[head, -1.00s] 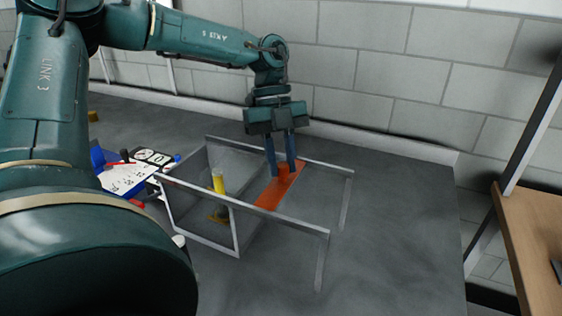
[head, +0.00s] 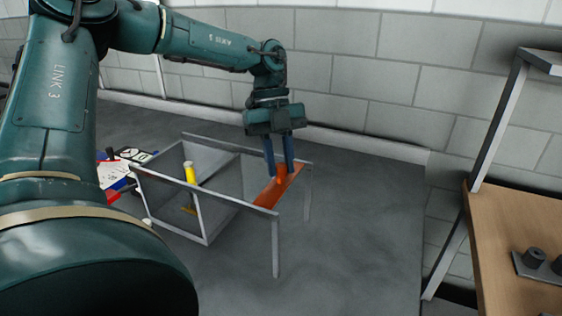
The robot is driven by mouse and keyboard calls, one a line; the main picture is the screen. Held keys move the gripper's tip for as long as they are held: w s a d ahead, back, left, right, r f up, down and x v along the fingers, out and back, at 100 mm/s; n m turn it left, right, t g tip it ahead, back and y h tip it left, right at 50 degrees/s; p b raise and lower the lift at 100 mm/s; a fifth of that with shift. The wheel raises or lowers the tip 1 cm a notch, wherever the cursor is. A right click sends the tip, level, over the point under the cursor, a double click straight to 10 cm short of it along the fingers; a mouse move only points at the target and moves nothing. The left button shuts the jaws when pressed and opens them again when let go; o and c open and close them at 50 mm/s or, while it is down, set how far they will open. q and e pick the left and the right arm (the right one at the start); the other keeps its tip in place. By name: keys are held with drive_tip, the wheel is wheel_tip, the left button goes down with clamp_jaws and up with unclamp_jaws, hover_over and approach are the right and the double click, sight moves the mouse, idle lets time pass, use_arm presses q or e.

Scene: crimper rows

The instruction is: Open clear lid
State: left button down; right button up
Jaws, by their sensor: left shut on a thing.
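A box with clear walls and a grey metal frame (head: 206,217) stands on the grey table. Two grey rails (head: 231,200) run along its top and extend past it to the right, on thin legs. An orange strip with an upright knob (head: 268,196) lies across between the rails, near their right ends. The clear lid's pane is too faint to make out; the strip appears to be its handle edge. My left gripper (head: 280,172) points down and is shut on the orange knob. A yellow upright piece (head: 190,172) shows inside the box. My right gripper is not in view.
A colourful pile with white cards (head: 114,172) lies left of the box, partly behind my arm. The grey table (head: 360,225) is clear to the right. A wooden shelf unit (head: 500,235) holding dark parts stands at the far right.

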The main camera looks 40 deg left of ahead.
use_arm(q)
drive_tip(key=shift+r, duration=0.1)
idle(0.3)
drive_tip(key=c, duration=1.2)
unclamp_jaws()
drive_tip(key=v, duration=1.3)
